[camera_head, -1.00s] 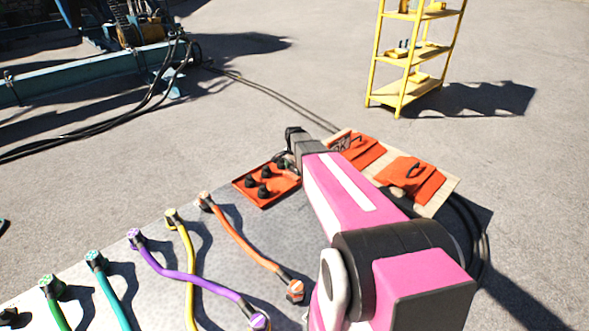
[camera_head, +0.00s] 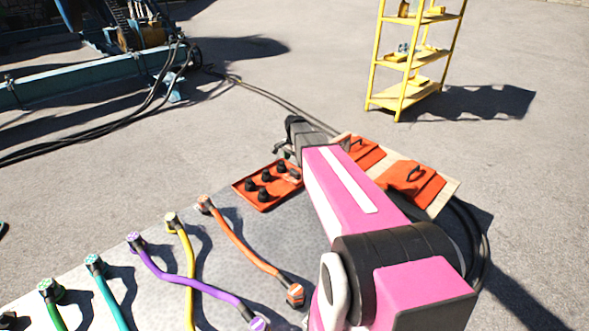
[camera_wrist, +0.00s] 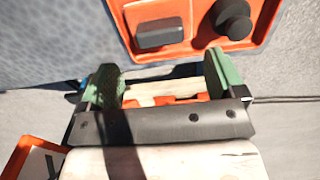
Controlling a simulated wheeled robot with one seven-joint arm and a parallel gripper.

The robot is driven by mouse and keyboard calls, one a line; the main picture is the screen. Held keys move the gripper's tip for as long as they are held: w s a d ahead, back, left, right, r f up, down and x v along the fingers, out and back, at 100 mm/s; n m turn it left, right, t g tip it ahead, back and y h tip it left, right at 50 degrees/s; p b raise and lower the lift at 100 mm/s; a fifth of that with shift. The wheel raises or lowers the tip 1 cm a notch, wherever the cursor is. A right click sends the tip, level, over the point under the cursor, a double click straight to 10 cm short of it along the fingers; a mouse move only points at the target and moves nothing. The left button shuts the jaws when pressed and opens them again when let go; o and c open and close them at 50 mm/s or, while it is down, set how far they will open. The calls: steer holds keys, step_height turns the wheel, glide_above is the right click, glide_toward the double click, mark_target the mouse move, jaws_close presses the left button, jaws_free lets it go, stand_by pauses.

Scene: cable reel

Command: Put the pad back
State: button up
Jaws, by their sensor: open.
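A dark rectangular block, which looks like the pad, lies in the orange tray (camera_head: 262,205) beside black round knobs; it shows at the top of the wrist view (camera_wrist: 160,33). In the head view the block (camera_head: 294,174) is small at the tray's right end. My gripper (camera_wrist: 163,82) is open, its two green-sided fingers apart with nothing held between them. In the head view my gripper (camera_head: 282,151) is just beyond the tray's far edge, partly hidden by my arm. In the wrist view the tray (camera_wrist: 120,12) is ahead of the fingertips.
A wooden board (camera_head: 446,199) with orange panels and handles lies right of the tray, partly behind my arm. Several coloured cables, including an orange one (camera_head: 240,243), lie on the grey table (camera_head: 290,225). A yellow shelf (camera_head: 402,98) stands farther back.

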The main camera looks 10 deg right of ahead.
mark_target(295, 171)
step_height(295, 171, up, 5)
steer(key=s+f+n, duration=0.3)
steer(key=s+n, duration=0.2)
steer(key=s, duration=0.6)
steer(key=s+f+n, duration=0.3)
steer(key=s+n, duration=0.3)
steer(key=s, duration=0.6)
steer(key=shift+s, duration=0.15)
